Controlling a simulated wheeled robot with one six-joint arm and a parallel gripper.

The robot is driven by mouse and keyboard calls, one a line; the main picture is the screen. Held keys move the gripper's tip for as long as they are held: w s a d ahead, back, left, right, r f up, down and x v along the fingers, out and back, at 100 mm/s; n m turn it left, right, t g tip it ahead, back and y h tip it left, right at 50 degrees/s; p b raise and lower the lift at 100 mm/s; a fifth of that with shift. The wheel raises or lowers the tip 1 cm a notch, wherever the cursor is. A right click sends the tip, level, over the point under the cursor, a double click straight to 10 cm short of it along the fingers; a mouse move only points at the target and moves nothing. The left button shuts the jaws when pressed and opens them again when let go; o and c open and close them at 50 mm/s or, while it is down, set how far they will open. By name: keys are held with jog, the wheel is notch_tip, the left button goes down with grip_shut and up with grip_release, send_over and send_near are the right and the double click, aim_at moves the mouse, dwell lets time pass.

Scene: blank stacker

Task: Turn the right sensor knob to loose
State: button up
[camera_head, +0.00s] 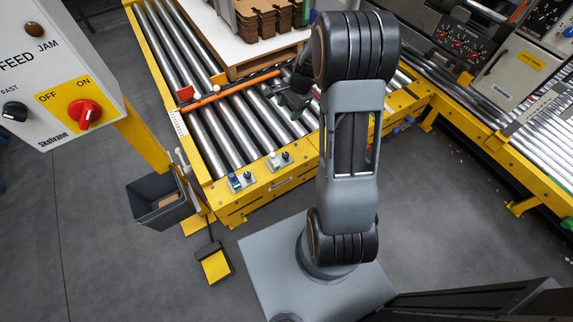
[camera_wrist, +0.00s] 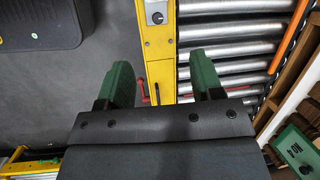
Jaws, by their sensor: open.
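Two small sensor units sit on the yellow front rail of the roller conveyor. The left sensor (camera_head: 240,180) has a blue-white body and a dark knob. The right sensor (camera_head: 273,160) has a pale body, and the right sensor knob (camera_head: 286,157) is dark and small; its setting is too small to read. My gripper (camera_head: 296,92) hangs above the rollers, partly hidden by my arm. In the wrist view its green fingers are spread with no object gripped. A black knob with a white mark (camera_wrist: 158,17) shows on the rail beyond the fingers; I cannot tell which sensor it belongs to.
An orange bar (camera_head: 230,91) crosses the rollers beside my gripper. Stacked brown blanks (camera_head: 265,20) stand on a white board behind. A control box with a red switch (camera_head: 85,114) is at left. A dark bin (camera_head: 157,200) stands below it.

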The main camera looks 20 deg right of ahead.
aim_at(286, 154)
jog(key=w+d+f+m+y+b, duration=0.1)
jog(key=d+f+m+b, duration=0.2)
jog(key=f, duration=0.6)
jog(key=w+d+f+m+b, duration=0.1)
jog(key=d+f+m+b, duration=0.15)
jog(key=f, duration=0.75)
jog(key=shift+m, duration=0.25)
jog(key=b+x, duration=0.4)
jog(key=x, duration=0.9)
jog(key=shift+a+f+b, duration=0.15)
jog(key=shift+f+b, duration=0.25)
jog(key=c, duration=0.9)
